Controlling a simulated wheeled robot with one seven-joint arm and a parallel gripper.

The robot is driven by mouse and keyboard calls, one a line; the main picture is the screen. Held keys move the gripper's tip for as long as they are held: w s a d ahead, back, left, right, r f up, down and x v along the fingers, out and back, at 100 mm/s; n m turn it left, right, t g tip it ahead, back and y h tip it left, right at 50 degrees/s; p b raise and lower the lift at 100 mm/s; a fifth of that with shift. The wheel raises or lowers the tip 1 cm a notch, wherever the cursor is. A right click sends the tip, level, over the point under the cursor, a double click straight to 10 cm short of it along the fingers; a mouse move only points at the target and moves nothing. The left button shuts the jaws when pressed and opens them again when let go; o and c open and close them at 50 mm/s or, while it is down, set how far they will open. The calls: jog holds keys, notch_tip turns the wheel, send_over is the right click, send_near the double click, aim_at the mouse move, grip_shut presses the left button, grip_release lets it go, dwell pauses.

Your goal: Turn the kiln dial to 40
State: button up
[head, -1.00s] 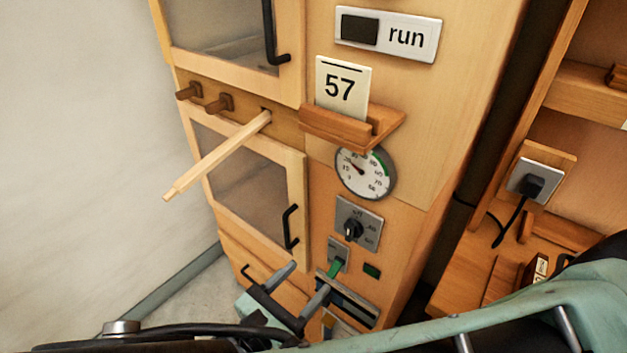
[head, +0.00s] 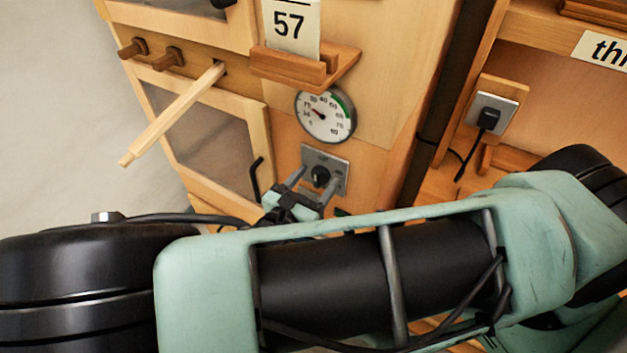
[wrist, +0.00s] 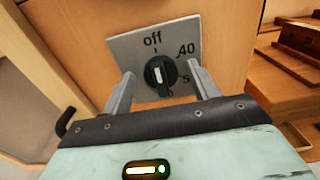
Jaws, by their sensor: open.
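The kiln dial (wrist: 160,74) is a black round knob with a white mark, on a grey metal plate (wrist: 123,47) on the wooden cabinet front. The plate reads "off" at the top and "40" at the upper right; lower lettering is partly hidden. The knob's white mark stands near vertical; I cannot tell for sure which end points. In the head view the dial (head: 319,176) sits below the round gauge. My gripper (wrist: 162,84) is open, with one finger on each side of the knob and a gap to it. It also shows in the head view (head: 312,180).
A round gauge (head: 325,114) and a small shelf (head: 300,72) with a "57" card (head: 290,25) are above the dial. A wooden rod (head: 175,113) juts out at the left. A door handle (head: 256,178) is just left of my gripper. A black plug (head: 488,118) is at the right.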

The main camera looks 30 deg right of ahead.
jog(key=c, duration=1)
jog(key=shift+o, duration=0.2)
jog(key=shift+m, duration=0.3)
jog(key=m, duration=0.5)
jog(key=shift+s, duration=0.1)
jog(key=m, duration=0.6)
jog(key=shift+s+d+f, duration=0.1)
jog(key=o, duration=1)
jog(key=shift+c, duration=0.2)
